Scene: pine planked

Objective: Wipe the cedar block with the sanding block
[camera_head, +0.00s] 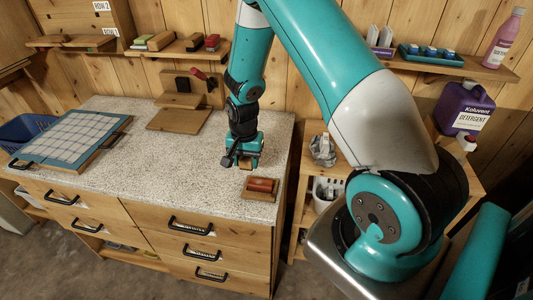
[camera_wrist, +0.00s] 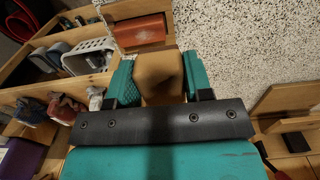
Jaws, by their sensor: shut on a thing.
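My gripper (camera_head: 244,162) is above the speckled countertop, near its right side. It is shut on a tan block, which I take to be the sanding block (camera_wrist: 160,75); it sits between the two teal fingers in the wrist view. Its lower part is hard to make out in the head view. The cedar block (camera_head: 262,184) is reddish brown and lies on a small wooden tray (camera_head: 258,195) near the counter's front right corner. In the wrist view the cedar block (camera_wrist: 138,30) shows just beyond the held block. I see a gap between them in the head view.
A tiled board (camera_head: 72,138) lies at the counter's left, by a blue basket (camera_head: 30,130). A wooden stand (camera_head: 180,112) is at the back. A shelf with a purple detergent jug (camera_head: 463,108) is at the right. The counter's middle (camera_head: 170,165) is clear.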

